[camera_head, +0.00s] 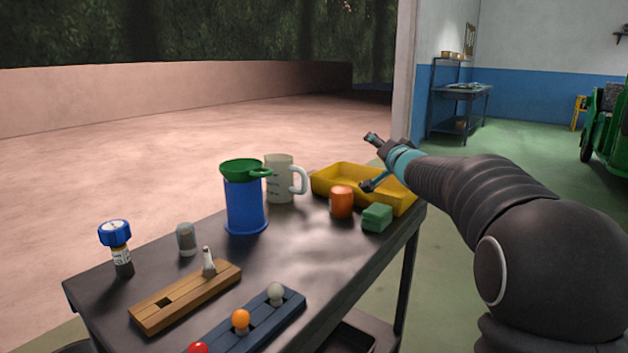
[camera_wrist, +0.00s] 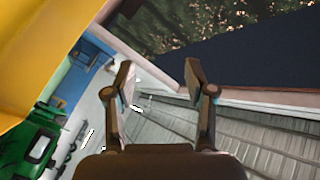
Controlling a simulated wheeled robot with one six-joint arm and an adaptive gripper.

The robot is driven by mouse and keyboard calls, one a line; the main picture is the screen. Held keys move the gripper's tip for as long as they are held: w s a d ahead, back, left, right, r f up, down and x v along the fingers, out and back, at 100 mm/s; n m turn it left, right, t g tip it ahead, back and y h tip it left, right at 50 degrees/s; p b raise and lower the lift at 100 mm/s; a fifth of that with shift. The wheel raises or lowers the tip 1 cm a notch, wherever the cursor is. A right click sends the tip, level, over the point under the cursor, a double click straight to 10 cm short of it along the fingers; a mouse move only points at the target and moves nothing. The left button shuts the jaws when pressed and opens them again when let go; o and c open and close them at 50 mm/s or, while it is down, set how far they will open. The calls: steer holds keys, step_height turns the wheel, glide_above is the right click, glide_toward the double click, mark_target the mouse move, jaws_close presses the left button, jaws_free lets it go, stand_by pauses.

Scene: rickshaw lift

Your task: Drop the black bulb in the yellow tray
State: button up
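The yellow tray (camera_head: 330,172) stands at the far right end of the dark table, and its yellow side (camera_wrist: 25,50) fills the upper left of the wrist view. My gripper (camera_head: 370,163) is at the tray, with one finger above it and the other low by its near side. In the wrist view my gripper (camera_wrist: 158,82) has its two fingers wide apart with nothing between them. I cannot make out a black bulb in either view; part of the tray's inside is hidden by my gripper and the tray wall.
An orange cup (camera_head: 341,202) and green block (camera_head: 377,218) stand close before the tray. A cream mug (camera_head: 280,180) and blue cylinder with green funnel (camera_head: 245,205) stand left. A wooden rack (camera_head: 185,297) with an empty slot and a blue rack (camera_head: 262,325) with bulbs lie nearer.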

steer(key=shift+s, duration=0.1)
steer(key=v, duration=1.2)
steer(key=s+a+f+n+g+h, duration=0.1)
steer(key=s+f+n+g, duration=0.1)
steer(key=s+f+g, duration=0.2)
steer(key=s+a+f+n+g+h, duration=0.1)
steer(key=s+f+g, duration=0.3)
steer(key=s+f, duration=0.6)
steer(key=s+a+f+n+g+h, duration=0.1)
steer(key=s+f+n+g, duration=0.2)
steer(key=s, duration=2.1)
step_height(320, 180, down, 5)
steer(key=shift+s+f+n+g+h, duration=0.1)
steer(key=shift+s+n+g+h, duration=0.15)
steer(key=shift+g+h, duration=0.2)
steer(key=shift+a, duration=0.1)
